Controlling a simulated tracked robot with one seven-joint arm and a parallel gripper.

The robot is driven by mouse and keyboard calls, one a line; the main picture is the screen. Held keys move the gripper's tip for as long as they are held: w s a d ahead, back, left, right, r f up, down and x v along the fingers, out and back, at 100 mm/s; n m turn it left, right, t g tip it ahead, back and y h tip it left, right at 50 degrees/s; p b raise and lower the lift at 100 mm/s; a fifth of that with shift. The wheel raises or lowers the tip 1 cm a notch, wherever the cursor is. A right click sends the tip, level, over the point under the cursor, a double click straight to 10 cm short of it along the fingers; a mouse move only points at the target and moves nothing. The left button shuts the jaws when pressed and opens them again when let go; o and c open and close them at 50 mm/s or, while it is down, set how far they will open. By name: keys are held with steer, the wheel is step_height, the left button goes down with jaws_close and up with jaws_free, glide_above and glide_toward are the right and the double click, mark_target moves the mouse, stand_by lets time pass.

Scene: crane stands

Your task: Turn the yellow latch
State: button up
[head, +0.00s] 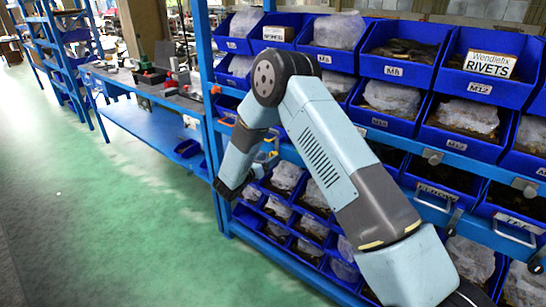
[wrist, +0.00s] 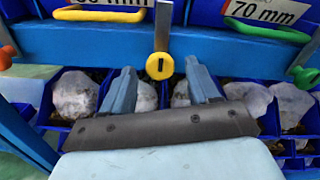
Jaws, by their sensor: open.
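The yellow latch (wrist: 160,66) is a round yellow disc with a dark slot, at the lower end of a grey metal strip, in the upper middle of the wrist view. It sits on the front of a blue shelf rail. My gripper (wrist: 160,80) is open, with its two blue-grey fingers apart below and to either side of the latch. Nothing is between the fingers, and I cannot tell whether they touch the latch. In the head view my arm reaches down to the shelf, and the gripper end is mostly hidden behind it.
Blue bins (head: 400,50) with bagged parts fill the rack. In the wrist view a yellow handle (wrist: 98,14) and a green handle (wrist: 268,30) flank the latch. A red knob (wrist: 5,57) is at the left edge. Green floor (head: 90,220) is clear at left.

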mark_target(272, 155)
steer(key=shift+x, duration=1.55)
steer(key=c, duration=0.9)
steer(key=shift+d, duration=0.15)
steer(key=shift+c, duration=0.7)
